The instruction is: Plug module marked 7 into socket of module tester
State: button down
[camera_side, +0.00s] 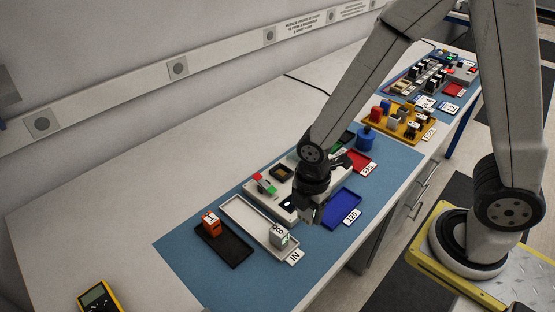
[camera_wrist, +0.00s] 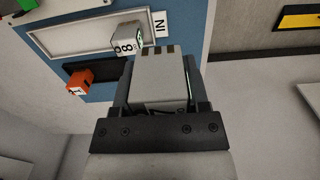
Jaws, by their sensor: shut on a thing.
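My gripper (camera_side: 309,207) is shut on a grey module, seen large in the wrist view (camera_wrist: 162,82) between the two fingers (camera_wrist: 160,98). Dark contact strips show on the module's end; I cannot read its number. In the side view the gripper is over the near right end of the white module tester (camera_side: 262,198), and it hides the held module. The tester has red and green parts on top and a dark socket area, partly hidden by my gripper.
A grey module marked 8 (camera_side: 279,236) stands in the white IN tray (camera_side: 243,214). An orange module (camera_side: 211,224) stands in a black tray (camera_side: 238,257). A blue tray (camera_side: 341,208) and a red tray (camera_side: 358,161) lie right of the tester.

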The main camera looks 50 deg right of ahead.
jog(key=c, duration=0.7)
grip_release()
jog(key=c, duration=0.6)
jog(key=shift+o, duration=0.2)
jog(key=w+d+f, duration=0.1)
jog(key=w+d, duration=0.6)
jog(key=w, duration=0.3)
jog(key=w+d, duration=0.6)
jog(key=w, duration=0.4)
jog(key=shift+w+d+f, duration=0.3)
jog(key=shift+d+f, duration=0.05)
